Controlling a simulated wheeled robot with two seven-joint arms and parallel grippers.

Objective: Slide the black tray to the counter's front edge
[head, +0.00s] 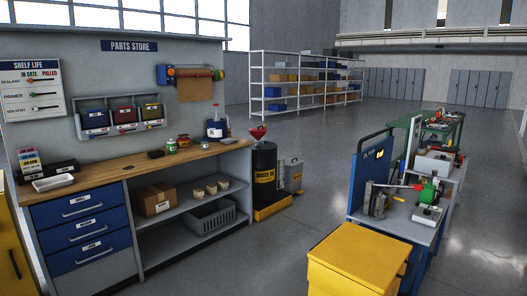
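The wooden-topped counter (115,173) runs along the wall on the left, above blue drawers and open shelves. A small, flat black object (155,154) lies on its middle part, a little back from the front edge. A longer black holder (63,167) stands at the counter's left end, behind a white tray (53,183). I cannot tell for sure which of the two black objects is the black tray. Neither of my grippers shows in the head view.
A yellow cabinet (360,256) and a workbench are at right. Open floor lies between.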

